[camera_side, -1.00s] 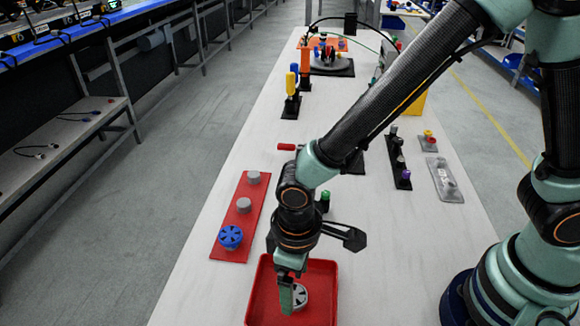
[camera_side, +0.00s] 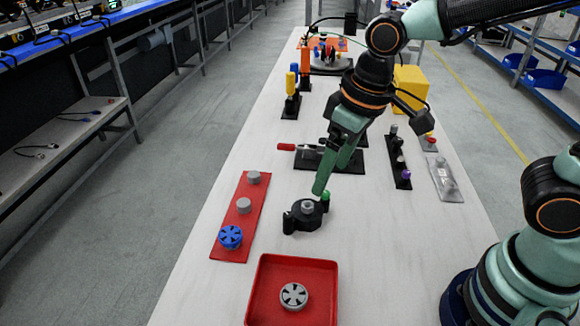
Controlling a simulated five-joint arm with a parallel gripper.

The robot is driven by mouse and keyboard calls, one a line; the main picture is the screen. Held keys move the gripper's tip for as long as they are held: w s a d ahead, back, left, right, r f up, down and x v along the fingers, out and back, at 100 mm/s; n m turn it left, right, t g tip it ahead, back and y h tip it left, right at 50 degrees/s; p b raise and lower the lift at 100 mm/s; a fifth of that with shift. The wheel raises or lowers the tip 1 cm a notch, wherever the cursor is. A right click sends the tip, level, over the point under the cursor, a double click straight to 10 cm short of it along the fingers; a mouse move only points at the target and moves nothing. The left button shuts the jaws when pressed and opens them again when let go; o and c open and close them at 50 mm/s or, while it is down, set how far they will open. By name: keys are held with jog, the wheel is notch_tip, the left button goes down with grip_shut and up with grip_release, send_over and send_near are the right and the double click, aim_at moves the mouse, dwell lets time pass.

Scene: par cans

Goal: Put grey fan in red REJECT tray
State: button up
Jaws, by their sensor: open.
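The grey fan (camera_side: 293,296) is a round, spoked disc lying flat in the red REJECT tray (camera_side: 330,268), near the tray's middle and clear of its walls. My gripper (camera_side: 322,188) is up and away from the tray, above and just behind a black fixture (camera_side: 305,216) on the table. The gripper is open and I see nothing held in it.
A red strip (camera_side: 230,245) at the left carries a blue fan (camera_side: 230,236) and grey round pegs. A red-handled clamp (camera_side: 310,153) stands behind the fixture. A black strip with pegs (camera_side: 398,160) and a grey plate (camera_side: 444,180) lie right.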

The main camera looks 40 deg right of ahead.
jog(key=s+d+r+m+t+h, duration=0.1)
jog(key=d+r+m+t, duration=0.2)
jog(key=d, duration=1)
notch_tip(320, 180, up, 2)
jog(key=shift+s+m, duration=0.15)
jog(key=shift+m, duration=0.15)
